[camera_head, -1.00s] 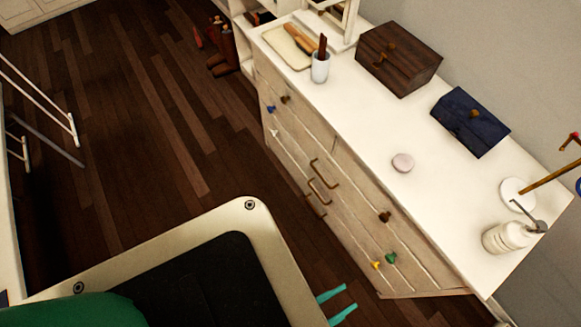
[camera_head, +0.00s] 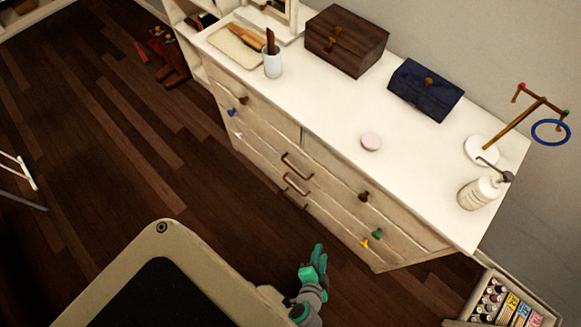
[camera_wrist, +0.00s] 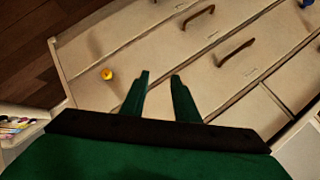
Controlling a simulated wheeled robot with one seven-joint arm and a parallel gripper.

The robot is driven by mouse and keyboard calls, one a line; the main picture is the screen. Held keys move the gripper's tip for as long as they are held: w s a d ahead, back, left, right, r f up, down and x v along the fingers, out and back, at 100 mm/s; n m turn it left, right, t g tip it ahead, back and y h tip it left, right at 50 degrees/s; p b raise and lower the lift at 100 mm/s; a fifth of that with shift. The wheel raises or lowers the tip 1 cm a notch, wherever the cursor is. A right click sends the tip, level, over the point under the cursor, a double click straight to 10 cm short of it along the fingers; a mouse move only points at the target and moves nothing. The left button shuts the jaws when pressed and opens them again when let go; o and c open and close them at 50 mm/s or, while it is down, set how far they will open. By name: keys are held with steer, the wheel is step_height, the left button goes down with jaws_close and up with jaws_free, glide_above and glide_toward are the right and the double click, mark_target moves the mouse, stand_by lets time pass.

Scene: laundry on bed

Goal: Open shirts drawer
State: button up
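The cream dresser (camera_head: 345,222) stands ahead with closed drawer fronts; no label shows which drawer is for shirts. Its right side has a brown knob (camera_head: 363,196), a green knob (camera_head: 377,233) and a yellow knob (camera_head: 364,243). Bar handles (camera_head: 296,183) sit mid-front, and a blue knob (camera_head: 231,112) is at the left. My gripper (camera_head: 319,252) is in front of the dresser's lower right, touching nothing that I can see. In the wrist view its green fingers (camera_wrist: 159,77) are apart and empty, with the yellow knob (camera_wrist: 107,74) left of them and bar handles (camera_wrist: 233,52) beyond.
A box of bottles (camera_head: 505,302) is at the lower right.

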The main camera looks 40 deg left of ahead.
steer(key=w+a+f+m+g+y, duration=0.1)
steer(key=w+a+f+m+y, duration=0.1)
steer(key=w+a+f, duration=0.25)
steer(key=m+g+y, duration=0.2)
steer(key=g+y, duration=0.1)
steer(key=y, duration=0.6)
glide_toward(291, 167)
steer(key=shift+t, duration=0.3)
steer(key=x, duration=1)
steer(key=shift+f, duration=0.4)
steer(key=shift+s, duration=0.1)
steer(key=shift+c, duration=0.7)
jaws_close()
